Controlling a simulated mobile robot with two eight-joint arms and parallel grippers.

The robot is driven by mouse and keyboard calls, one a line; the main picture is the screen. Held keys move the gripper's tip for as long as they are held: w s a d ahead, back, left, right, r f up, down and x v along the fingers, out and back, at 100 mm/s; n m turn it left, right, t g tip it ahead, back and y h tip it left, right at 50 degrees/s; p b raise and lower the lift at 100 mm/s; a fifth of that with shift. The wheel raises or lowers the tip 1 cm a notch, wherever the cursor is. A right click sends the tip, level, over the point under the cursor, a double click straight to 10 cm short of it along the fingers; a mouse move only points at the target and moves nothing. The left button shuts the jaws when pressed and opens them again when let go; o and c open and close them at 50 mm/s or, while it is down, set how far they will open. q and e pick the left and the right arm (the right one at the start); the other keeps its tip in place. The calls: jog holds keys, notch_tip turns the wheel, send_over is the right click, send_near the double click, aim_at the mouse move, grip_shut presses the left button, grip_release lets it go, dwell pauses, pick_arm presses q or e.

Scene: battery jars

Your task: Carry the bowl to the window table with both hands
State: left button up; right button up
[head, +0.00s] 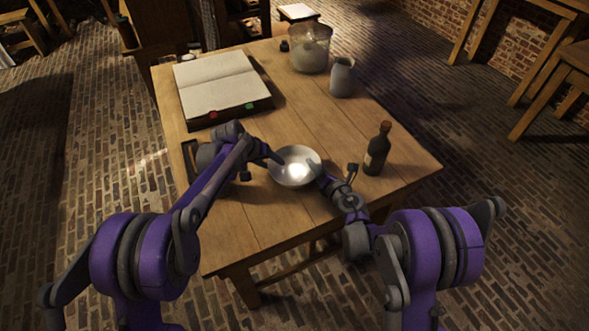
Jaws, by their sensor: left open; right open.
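A shiny metal bowl (297,171) stands upright on the wooden table (235,225), near its front middle. My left gripper (262,166) is open at the bowl's left side, with one finger reaching to the rim. My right gripper (335,175) is open at the bowl's right front side, with one finger close to the rim. I cannot tell whether either gripper touches the bowl. The bowl looks empty. No table is clearly marked as the window table in this view.
A dark bottle (377,149) stands right of the bowl. A grey jug (342,77) and a large glass jar (310,48) stand at the back. An open book (217,82) lies back left. Wooden furniture (560,70) stands far right; brick floor (500,190) lies between.

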pick_arm(q)
jog(key=shift+w+d+f, duration=0.15)
jog(key=shift+d+f, duration=0.1)
jog(key=shift+f, duration=0.15)
pick_arm(e)
jog(key=shift+w+a+f, duration=0.15)
jog(key=shift+w, duration=0.3)
pick_arm(q)
jog(key=c, duration=0.9)
pick_arm(e)
grip_shut()
pick_arm(q)
grip_shut()
pick_arm(e)
jog(key=shift+s, duration=0.1)
pick_arm(q)
jog(key=shift+a, duration=0.2)
